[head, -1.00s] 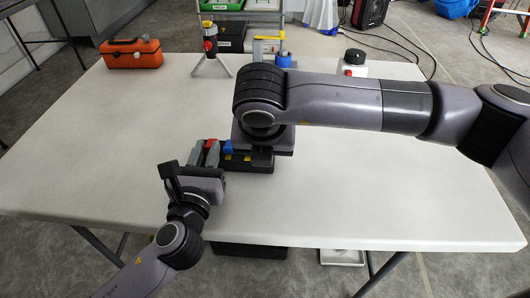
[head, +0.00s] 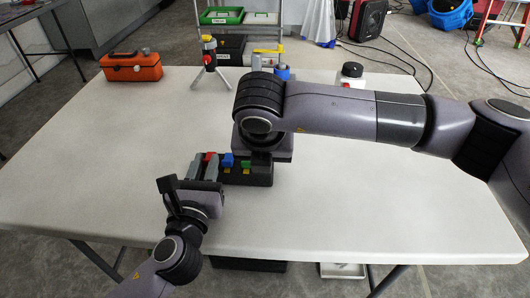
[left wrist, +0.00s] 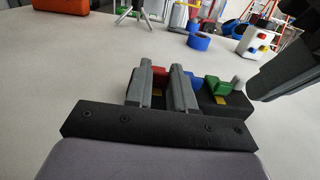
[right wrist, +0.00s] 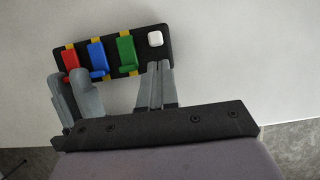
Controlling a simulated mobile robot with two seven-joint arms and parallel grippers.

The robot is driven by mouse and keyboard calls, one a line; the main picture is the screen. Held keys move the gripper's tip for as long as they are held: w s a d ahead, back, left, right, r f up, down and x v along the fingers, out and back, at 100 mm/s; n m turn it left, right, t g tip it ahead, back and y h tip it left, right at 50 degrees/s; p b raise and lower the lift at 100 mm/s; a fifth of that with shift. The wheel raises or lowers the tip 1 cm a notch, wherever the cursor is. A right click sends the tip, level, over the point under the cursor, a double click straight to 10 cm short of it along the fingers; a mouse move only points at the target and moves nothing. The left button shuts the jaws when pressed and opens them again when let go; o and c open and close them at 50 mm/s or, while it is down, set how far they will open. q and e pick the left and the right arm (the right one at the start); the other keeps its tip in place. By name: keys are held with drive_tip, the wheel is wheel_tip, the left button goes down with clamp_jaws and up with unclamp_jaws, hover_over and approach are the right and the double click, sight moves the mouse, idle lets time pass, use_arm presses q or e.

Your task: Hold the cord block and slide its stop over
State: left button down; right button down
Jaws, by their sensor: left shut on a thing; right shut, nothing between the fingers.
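The black cord block (head: 248,176) lies on the table, with red (right wrist: 70,63), blue (right wrist: 97,57) and green (right wrist: 126,55) stops in a row over yellow marks and a white button (right wrist: 155,39) at one end. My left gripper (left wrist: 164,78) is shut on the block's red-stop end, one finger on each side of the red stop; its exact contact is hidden. My right gripper (right wrist: 155,65) is shut and empty, fingertips at the block's near edge, between the green stop and the button's end. Whether it touches the block is unclear.
An orange toolbox (head: 132,67) stands at the table's back left. A small tripod (head: 209,65), a blue ring (left wrist: 199,41) and a white box with coloured knobs (left wrist: 258,42) are at the back. The table's left and front right are clear.

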drive_tip(key=shift+s+a, duration=0.15)
drive_tip(key=shift+s, duration=0.75)
drive_tip(key=v, duration=1)
drive_tip(key=shift+s, duration=0.1)
use_arm(q)
drive_tip(key=c, duration=0.9)
unclamp_jaws()
